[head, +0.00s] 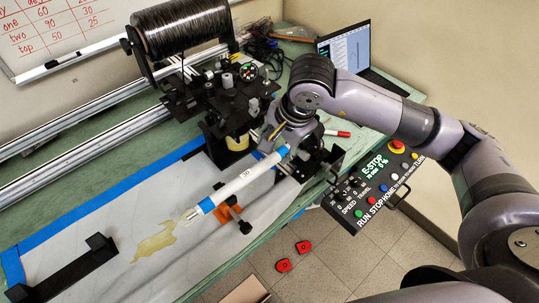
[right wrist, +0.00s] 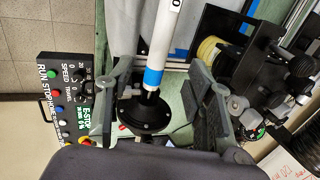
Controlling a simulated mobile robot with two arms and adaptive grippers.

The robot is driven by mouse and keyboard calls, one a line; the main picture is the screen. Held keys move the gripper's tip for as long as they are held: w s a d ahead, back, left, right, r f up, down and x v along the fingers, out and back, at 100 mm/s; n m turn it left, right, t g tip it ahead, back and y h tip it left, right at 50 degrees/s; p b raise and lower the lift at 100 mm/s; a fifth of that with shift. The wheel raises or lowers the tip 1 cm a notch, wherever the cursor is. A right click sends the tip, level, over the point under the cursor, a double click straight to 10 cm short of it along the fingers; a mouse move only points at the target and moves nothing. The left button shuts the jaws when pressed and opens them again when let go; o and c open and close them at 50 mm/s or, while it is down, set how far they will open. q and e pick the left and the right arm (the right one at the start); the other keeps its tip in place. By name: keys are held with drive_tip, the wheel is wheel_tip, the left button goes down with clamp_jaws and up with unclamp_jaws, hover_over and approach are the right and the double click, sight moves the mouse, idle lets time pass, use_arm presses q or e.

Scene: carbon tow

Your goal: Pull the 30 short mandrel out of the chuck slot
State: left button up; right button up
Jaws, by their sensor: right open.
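The short mandrel marked 30 (head: 238,185) is a white tube with blue tape at both ends. It lies along the table, with its near end over an orange and black support (head: 232,213). In the right wrist view, its blue-taped end (right wrist: 153,76) meets the round black chuck (right wrist: 146,116). My right gripper (head: 278,138) is at the chuck end of the mandrel and hides part of the chuck in the head view. In the right wrist view its fingers (right wrist: 160,82) are open, one on each side of the mandrel with gaps. My left gripper is not in view.
A winding head with a black tow spool (head: 181,25) stands behind the mandrel. The E-STOP control panel (head: 372,187) is at the table's right edge, with a laptop (head: 346,48) behind. A black bracket (head: 66,268) lies front left. The paper-covered table between is mostly clear.

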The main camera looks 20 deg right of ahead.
sight(268, 160)
drive_tip(key=p+x, duration=0.1)
drive_tip(key=x, duration=0.7)
drive_tip(key=shift+w+a+f+p, duration=0.1)
drive_tip(key=shift+f+p, duration=0.25)
drive_tip(key=shift+c, duration=0.2)
clamp_jaws()
drive_tip(key=c, duration=0.6)
unclamp_jaws()
clamp_jaws()
drive_tip(key=shift+r, duration=0.15)
drive_tip(key=shift+r+p, duration=0.45)
drive_tip(key=shift+r, duration=1.15)
